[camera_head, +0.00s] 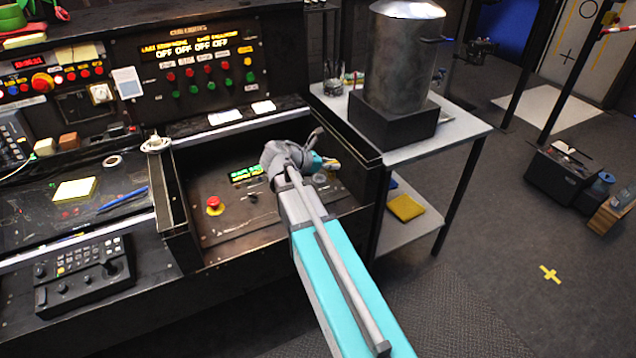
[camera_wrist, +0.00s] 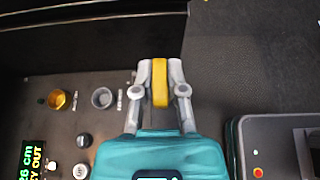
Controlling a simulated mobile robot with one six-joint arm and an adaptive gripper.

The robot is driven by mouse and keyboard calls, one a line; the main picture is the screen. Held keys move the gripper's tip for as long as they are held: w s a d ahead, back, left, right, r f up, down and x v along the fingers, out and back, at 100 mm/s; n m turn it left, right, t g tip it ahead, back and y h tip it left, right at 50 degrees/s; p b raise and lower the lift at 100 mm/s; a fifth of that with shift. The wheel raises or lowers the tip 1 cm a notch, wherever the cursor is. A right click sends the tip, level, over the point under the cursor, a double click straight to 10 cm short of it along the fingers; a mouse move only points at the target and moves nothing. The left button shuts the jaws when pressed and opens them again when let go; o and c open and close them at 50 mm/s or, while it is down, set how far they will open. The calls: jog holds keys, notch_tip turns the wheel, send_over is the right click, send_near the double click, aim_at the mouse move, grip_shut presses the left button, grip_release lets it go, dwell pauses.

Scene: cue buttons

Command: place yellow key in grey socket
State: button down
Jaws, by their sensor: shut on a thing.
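The yellow key (camera_wrist: 160,85) is held between the two grey fingers of my gripper (camera_wrist: 160,72) in the wrist view. The grey socket (camera_wrist: 102,97) is a round ring on the dark panel, left of the key, and the key is apart from it in the picture. A gold-yellow socket (camera_wrist: 57,99) sits further left. In the head view my gripper (camera_head: 328,164) is over the right part of the recessed panel (camera_head: 270,222), with a bit of yellow at its tip. The height of the key above the panel is hard to tell.
A lit display (camera_wrist: 32,160) and several small knobs are near the sockets. A red mushroom button (camera_head: 214,204) stands on the panel's left. Raised dark walls border the recess. A side table (camera_head: 455,128) with a metal cylinder (camera_head: 403,60) stands close on the right.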

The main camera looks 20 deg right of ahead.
jog(key=shift+w+a, duration=0.1)
jog(key=shift+a, duration=1.05)
jog(key=w+d+f+b, duration=0.1)
jog(key=w+f+b, duration=0.1)
jog(key=w, duration=0.1)
jog(key=w+d+f+b, duration=0.1)
jog(key=w+f+b, duration=0.2)
jog(key=w, duration=0.1)
jog(key=w+d+f+b, duration=0.2)
jog(key=w, duration=0.2)
jog(key=shift+w+f+b, duration=0.15)
jog(key=shift+f+b, duration=0.2)
jog(key=shift+f, duration=0.05)
jog(key=shift+w+d+f+b, duration=0.2)
jog(key=shift+w+f+b, duration=0.35)
jog(key=shift+f+b, duration=0.1)
jog(key=shift+w+d+f+b, duration=0.15)
jog(key=shift+w+f+b, duration=0.35)
jog(key=shift+f+b, duration=0.15)
jog(key=shift+s+f+b, duration=0.1)
jog(key=shift+f+b, duration=1.2)
jog(key=shift+b, duration=0.05)
